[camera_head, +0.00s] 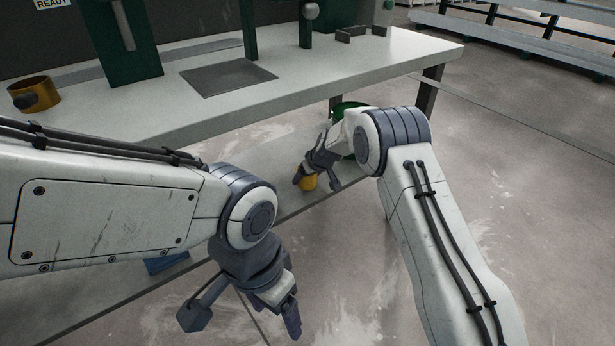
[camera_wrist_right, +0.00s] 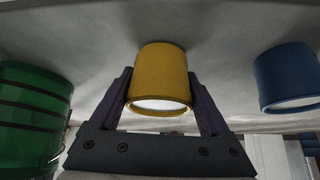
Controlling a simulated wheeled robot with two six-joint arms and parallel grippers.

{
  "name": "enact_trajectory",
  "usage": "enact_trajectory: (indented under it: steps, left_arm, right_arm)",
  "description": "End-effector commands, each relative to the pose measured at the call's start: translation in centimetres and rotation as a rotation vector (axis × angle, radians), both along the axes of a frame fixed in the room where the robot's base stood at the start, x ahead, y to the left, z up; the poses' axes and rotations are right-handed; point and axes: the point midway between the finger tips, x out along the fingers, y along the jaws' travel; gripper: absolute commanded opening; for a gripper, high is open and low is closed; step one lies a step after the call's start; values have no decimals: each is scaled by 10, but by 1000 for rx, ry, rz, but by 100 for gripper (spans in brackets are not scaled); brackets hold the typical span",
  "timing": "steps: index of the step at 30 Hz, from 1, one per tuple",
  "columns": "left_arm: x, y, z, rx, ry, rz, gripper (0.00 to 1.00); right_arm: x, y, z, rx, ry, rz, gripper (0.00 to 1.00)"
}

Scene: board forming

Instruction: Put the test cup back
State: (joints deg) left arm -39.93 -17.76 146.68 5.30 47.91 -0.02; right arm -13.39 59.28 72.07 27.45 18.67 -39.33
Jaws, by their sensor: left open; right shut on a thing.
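A small yellow cup (camera_head: 308,183) is at the lower shelf (camera_head: 250,185) under the workbench. My right gripper (camera_head: 316,181) reaches down to it and is shut around its sides. The right wrist view shows the yellow cup (camera_wrist_right: 162,78) between the two dark fingers, with a pale round end facing the camera. I cannot tell whether the cup touches the shelf. My left gripper (camera_head: 243,314) is open and empty, in front of the shelf at the bottom of the head view.
A green container (camera_head: 348,108) stands right of the yellow cup on the shelf, partly behind my right arm. A blue cup (camera_wrist_right: 285,77) stands on the other side. The workbench (camera_head: 390,50) above holds a brass-coloured ring-shaped piece (camera_head: 40,95) and green machine columns.

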Motion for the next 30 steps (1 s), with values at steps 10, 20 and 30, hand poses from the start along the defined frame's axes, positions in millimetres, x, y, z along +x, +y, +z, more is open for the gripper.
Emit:
enact_trajectory:
  steps: [10,20,30]
  left_arm:
    - [0,0,-5,0,0,0,76]
    - [0,0,-7,0,0,0,76]
    - [0,0,-2,0,0,0,76]
  right_arm:
    - [0,0,-4,0,-2,-1,9]
    - [0,0,-6,0,-2,-1,100]
    - [-8,-5,12,0,-1,-1,100]
